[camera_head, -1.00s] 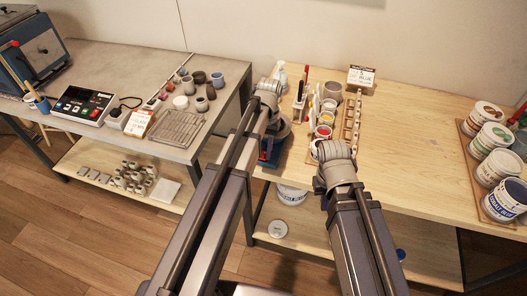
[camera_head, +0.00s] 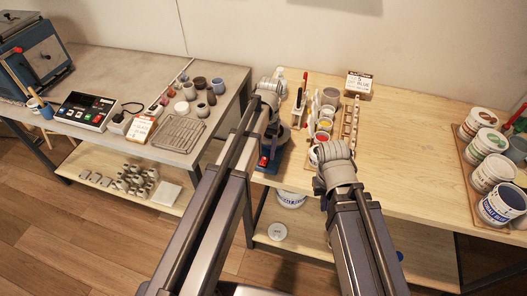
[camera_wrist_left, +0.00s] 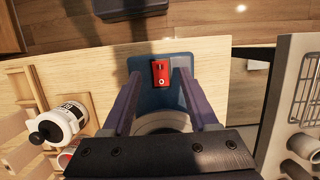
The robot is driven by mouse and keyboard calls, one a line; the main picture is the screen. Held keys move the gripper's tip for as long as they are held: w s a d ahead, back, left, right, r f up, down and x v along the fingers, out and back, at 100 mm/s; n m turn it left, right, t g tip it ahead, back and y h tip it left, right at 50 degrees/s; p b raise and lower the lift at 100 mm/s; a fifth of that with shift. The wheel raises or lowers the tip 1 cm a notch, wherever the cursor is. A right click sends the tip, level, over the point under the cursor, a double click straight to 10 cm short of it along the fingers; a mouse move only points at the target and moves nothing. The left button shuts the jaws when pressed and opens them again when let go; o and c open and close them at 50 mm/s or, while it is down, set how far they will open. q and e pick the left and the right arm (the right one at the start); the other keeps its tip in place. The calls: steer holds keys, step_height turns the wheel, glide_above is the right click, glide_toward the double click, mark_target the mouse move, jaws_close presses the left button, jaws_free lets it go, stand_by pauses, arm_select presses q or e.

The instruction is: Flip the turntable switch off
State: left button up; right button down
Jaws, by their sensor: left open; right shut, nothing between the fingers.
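The turntable (camera_head: 284,148) stands near the left end of the wooden table, partly hidden by my left arm in the head view. Its blue base (camera_wrist_left: 165,98) carries a red switch (camera_wrist_left: 160,72), seen in the left wrist view; a red spot of it shows in the head view (camera_head: 263,161). My left gripper (camera_wrist_left: 158,77) is open and empty, its two fingers reaching over the base with the switch between their tips in the picture. I cannot tell whether they touch it. My right gripper (camera_head: 336,160) is shut and empty in front of the paint pots; its fingers are hard to make out.
Paint pots (camera_head: 325,124) and a wooden rack (camera_head: 350,122) stand right of the turntable. Large tubs (camera_head: 496,170) stand at the far right. A grey table (camera_head: 100,60) with small jars, a wire rack (camera_head: 177,132) and a control box (camera_head: 86,109) is at left. The wooden tabletop's middle right is clear.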

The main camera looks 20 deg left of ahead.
mark_target(266, 160)
arm_select(q)
steer(key=p+v, duration=0.3)
steer(key=v, duration=0.1)
steer(key=shift+w+r+p, duration=0.1)
steer(key=shift+r+p, duration=0.25)
steer(key=shift+r, duration=0.05)
arm_select(e)
step_height(266, 160, up, 5)
steer(key=shift+f, duration=0.15)
arm_select(q)
steer(key=s+d+f+m+t+b, duration=0.1)
steer(key=s+d, duration=0.4)
steer(key=s, duration=0.3)
steer(key=s+d+f+m+t+y+b, duration=0.1)
steer(key=s+d+f+m+b, duration=0.1)
steer(key=s+d, duration=0.3)
steer(key=s, duration=0.3)
steer(key=shift+d+f+t, duration=0.2)
steer(key=shift+f+t, duration=0.05)
steer(key=shift+t, duration=0.15)
arm_select(e)
step_height(266, 160, down, 3)
steer(key=shift+r, duration=0.1)
arm_select(q)
steer(key=shift+o, duration=0.2)
